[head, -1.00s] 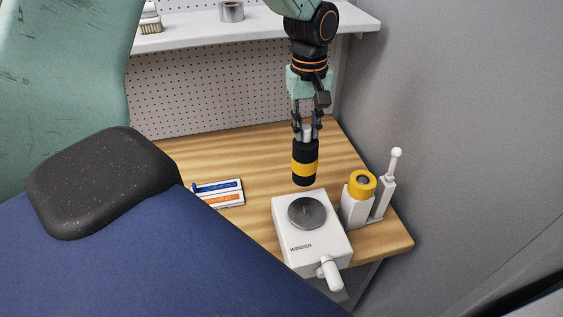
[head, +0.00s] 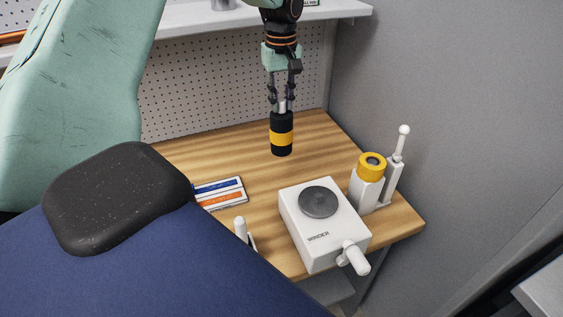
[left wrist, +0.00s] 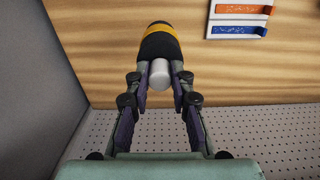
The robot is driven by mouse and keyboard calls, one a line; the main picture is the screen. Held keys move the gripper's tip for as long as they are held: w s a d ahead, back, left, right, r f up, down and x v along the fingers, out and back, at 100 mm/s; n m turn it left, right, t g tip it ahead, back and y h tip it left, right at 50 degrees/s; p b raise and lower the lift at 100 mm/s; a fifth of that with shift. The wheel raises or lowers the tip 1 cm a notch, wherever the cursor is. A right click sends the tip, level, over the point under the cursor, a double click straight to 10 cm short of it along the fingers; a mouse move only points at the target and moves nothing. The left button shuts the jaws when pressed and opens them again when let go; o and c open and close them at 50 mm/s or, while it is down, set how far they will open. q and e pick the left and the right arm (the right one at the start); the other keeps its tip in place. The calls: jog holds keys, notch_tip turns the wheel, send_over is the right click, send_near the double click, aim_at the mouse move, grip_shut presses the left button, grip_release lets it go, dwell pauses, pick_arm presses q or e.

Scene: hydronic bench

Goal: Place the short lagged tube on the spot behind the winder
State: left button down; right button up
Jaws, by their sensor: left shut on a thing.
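The short lagged tube (head: 281,134) is black with a yellow band and a pale metal end on top. My left gripper (head: 281,104) is shut on that pale end, and the tube hangs upright below it. In the left wrist view the tube (left wrist: 160,44) points away from the fingers of my left gripper (left wrist: 159,80). The winder (head: 325,228) is a white box with a dark round disc on top and a white crank at the front. The tube is behind the winder, apart from it. I cannot tell whether its lower end touches the bench. My right gripper is not in view.
A white stand with a yellow ring (head: 371,165) and a ball-topped rod (head: 404,131) stands right of the winder. A tray with blue and orange strips (head: 220,193) lies left. The wooden bench (head: 225,150) is bare around the tube. Pegboard and a shelf (head: 341,12) stand behind.

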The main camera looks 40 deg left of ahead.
aim_at(282, 132)
pick_arm(q)
jog(key=shift+a+f, duration=0.1)
jog(key=shift+a, duration=0.2)
jog(key=shift+s+f, duration=0.15)
jog(key=shift+f, duration=0.2)
jog(key=f, duration=0.5)
jog(key=shift+w+d, duration=0.25)
jog(key=shift+w, duration=0.05)
jog(key=shift+a+f, duration=0.1)
jog(key=shift+f, duration=0.25)
jog(key=shift+a+f, duration=0.1)
jog(key=shift+f, duration=0.25)
jog(key=shift+s+d+f, duration=0.1)
jog(key=shift+f, duration=0.55)
jog(key=shift+s+d+f, duration=0.1)
jog(key=shift+f, duration=0.5)
jog(key=shift+w+f, duration=0.15)
jog(key=shift+w, duration=0.05)
jog(key=c, duration=1.6)
grip_release()
jog(key=shift+a+f, duration=0.1)
jog(key=o, duration=0.4)
jog(key=shift+s, duration=0.2)
jog(key=shift+o, duration=0.2)
jog(key=shift+w, duration=0.15)
